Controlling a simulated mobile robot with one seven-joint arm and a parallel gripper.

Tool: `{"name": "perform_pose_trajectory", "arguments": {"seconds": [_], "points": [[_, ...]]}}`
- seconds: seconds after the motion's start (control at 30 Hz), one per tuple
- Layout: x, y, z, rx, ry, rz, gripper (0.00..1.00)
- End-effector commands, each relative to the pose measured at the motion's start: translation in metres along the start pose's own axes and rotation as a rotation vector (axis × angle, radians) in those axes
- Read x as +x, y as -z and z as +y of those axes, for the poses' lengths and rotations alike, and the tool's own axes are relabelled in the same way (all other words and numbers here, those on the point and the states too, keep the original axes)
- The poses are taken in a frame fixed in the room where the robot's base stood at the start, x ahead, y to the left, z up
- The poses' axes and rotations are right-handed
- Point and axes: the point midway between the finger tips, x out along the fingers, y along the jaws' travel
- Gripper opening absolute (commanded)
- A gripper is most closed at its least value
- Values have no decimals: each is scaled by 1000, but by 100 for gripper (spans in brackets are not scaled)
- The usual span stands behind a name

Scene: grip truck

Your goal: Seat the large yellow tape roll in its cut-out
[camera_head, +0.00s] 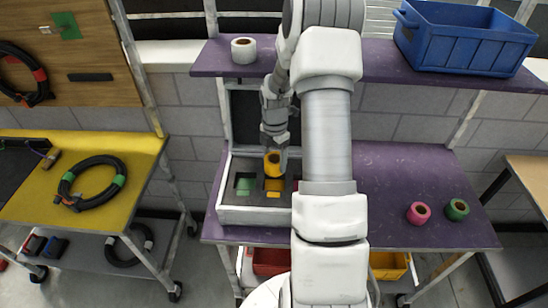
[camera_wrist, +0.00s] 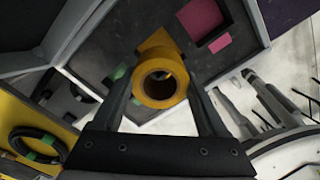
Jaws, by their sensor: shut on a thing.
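The large yellow tape roll (camera_head: 273,164) is between the fingers of my gripper (camera_head: 274,153), which is shut on it. In the wrist view the roll (camera_wrist: 161,82) shows its open core. The roll is over a white-rimmed tray (camera_head: 250,216) with a dark foam inlay on the purple bench. A yellow cut-out (camera_head: 274,186) shows just in front of the roll in the head view, and a yellow patch (camera_wrist: 155,40) shows behind it in the wrist view. The gap between roll and inlay is hard to judge. My arm hides the tray's right part.
A green cut-out (camera_head: 245,184) is left of the yellow one; a magenta one (camera_wrist: 201,18) shows in the wrist view. Pink (camera_head: 419,213) and green (camera_head: 457,209) rolls sit on the bench's right. A shelf above holds a white roll (camera_head: 243,50) and a blue crate (camera_head: 465,38).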

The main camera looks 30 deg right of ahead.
Motion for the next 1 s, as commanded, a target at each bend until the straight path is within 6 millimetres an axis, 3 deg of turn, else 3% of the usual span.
{"name": "perform_pose_trajectory", "arguments": {"seconds": [1.0], "points": [[52,0,0,2,0,0,15]]}}
